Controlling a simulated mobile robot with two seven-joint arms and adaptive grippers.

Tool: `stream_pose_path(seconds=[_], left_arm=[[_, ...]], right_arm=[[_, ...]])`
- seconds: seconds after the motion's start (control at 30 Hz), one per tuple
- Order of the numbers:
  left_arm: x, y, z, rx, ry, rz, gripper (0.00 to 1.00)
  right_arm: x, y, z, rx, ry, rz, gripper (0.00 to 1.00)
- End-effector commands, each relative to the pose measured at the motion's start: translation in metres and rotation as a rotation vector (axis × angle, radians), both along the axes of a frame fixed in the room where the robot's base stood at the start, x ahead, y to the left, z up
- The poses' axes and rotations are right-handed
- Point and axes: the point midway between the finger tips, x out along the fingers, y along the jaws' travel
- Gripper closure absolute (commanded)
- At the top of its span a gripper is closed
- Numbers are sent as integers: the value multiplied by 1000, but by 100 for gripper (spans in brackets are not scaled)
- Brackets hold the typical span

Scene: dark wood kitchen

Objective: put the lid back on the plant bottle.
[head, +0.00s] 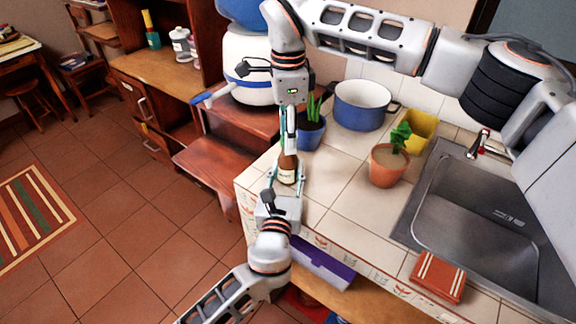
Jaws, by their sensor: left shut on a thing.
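A small brown bottle (288,166) with a pale label stands upright near the left edge of the tiled counter. My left gripper (287,178) reaches in from below, with its fingers on either side of the bottle, shut on it. My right gripper (291,128) points down from above, directly over the bottle's neck. Its fingertips are close to the bottle top. A whitish part shows between the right fingers, but I cannot tell whether it is the lid. The lid is not clearly visible, and the bottle's top is partly hidden.
A blue pot with a spiky plant (311,130) stands close to the right of the bottle. Behind are a blue-and-white saucepan (362,106) and a yellow pot (420,128). A terracotta pot (386,166) and sink (470,215) are to the right.

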Motion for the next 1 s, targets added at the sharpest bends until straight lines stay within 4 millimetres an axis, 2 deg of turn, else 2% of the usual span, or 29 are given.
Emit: stream_pose_path(seconds=[0.1,0.23,0.27,0.47,0.57,1.0], left_arm=[[0,0,-1,0,1,0,100],[0,0,-1,0,1,0,100],[0,0,-1,0,1,0,100],[0,0,-1,0,1,0,100],[0,0,-1,0,1,0,100],[0,0,-1,0,1,0,100]], right_arm=[[0,0,0,0,0,0,64],[0,0,0,0,0,0,98],[0,0,0,0,0,0,100],[0,0,0,0,0,-9,100],[0,0,0,0,-1,-78,100],[0,0,0,0,-2,-828,100]])
